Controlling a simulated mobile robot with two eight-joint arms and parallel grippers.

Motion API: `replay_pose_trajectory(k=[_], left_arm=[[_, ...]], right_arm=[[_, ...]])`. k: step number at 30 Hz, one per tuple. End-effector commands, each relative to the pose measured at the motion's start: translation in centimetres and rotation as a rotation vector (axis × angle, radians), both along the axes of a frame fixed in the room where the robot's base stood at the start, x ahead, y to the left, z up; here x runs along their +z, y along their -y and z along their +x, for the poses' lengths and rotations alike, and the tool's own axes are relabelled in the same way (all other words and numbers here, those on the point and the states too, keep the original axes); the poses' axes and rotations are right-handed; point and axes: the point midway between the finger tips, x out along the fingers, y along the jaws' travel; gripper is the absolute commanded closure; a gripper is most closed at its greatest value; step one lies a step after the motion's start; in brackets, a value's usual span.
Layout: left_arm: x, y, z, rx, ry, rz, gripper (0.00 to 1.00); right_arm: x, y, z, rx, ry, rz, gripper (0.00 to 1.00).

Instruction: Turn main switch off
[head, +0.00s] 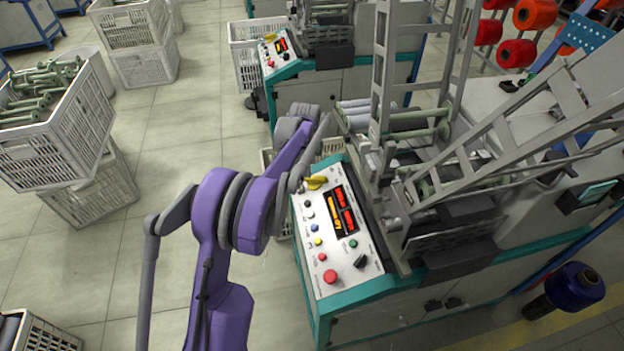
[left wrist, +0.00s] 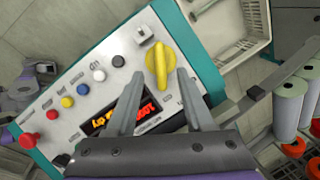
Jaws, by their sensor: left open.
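The main switch, a yellow rotary knob (head: 316,183), sits at the top end of the white control panel (head: 318,262). In the left wrist view the yellow knob (left wrist: 158,64) lies ahead of my left gripper (left wrist: 160,74), between the lines of its two fingers. The fingers are apart with nothing between them; whether they touch the knob cannot be told. In the head view my left gripper (head: 299,180) is beside the knob, partly hidden by my arm. The panel's digital display (head: 342,210) is lit red and orange. My right gripper is not in view.
The panel also carries a red button (head: 330,276), a black knob (head: 360,261) and several small coloured buttons. The winding machine's metal frame (head: 385,90) rises right of the panel. Crates of bobbins (head: 85,135) stand at left; open floor lies between.

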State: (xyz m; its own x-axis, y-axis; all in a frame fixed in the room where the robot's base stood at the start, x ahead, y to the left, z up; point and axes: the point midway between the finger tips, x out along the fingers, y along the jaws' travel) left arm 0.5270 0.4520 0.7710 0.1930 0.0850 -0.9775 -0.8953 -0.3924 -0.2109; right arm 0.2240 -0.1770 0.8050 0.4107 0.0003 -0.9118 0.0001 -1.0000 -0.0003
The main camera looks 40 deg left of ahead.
Motion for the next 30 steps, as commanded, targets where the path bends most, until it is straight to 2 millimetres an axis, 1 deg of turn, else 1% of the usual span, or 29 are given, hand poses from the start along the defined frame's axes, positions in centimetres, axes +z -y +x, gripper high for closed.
replay_pose_trajectory(k=[1,6,9,12,16,24,25,26,30], left_arm=[[-1.2,-0.1,0.2,0.0,0.0,0.0,0.47],[-4.4,-0.3,0.9,0.0,0.0,0.0,0.47],[-5.9,-0.5,1.2,0.0,0.0,0.0,0.47],[-7.0,-0.6,1.4,0.0,0.0,0.0,0.47],[-7.7,-0.6,1.5,0.001,0.001,0.0,0.47],[-7.8,-0.6,1.5,0.001,0.001,0.0,0.47],[-7.8,-0.6,1.5,0.001,0.001,0.0,0.49],[-7.8,-0.6,1.5,0.001,0.001,0.0,0.55],[-7.8,-0.6,1.5,0.001,0.001,0.0,0.8]], right_arm=[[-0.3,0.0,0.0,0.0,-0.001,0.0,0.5],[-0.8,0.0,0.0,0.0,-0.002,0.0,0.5],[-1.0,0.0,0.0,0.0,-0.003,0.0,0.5],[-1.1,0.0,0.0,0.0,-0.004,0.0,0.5],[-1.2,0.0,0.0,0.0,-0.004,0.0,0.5],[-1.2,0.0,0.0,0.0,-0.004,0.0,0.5],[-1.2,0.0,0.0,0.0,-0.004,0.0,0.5],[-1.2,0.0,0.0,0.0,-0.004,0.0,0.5],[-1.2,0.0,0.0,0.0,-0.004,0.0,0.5]])
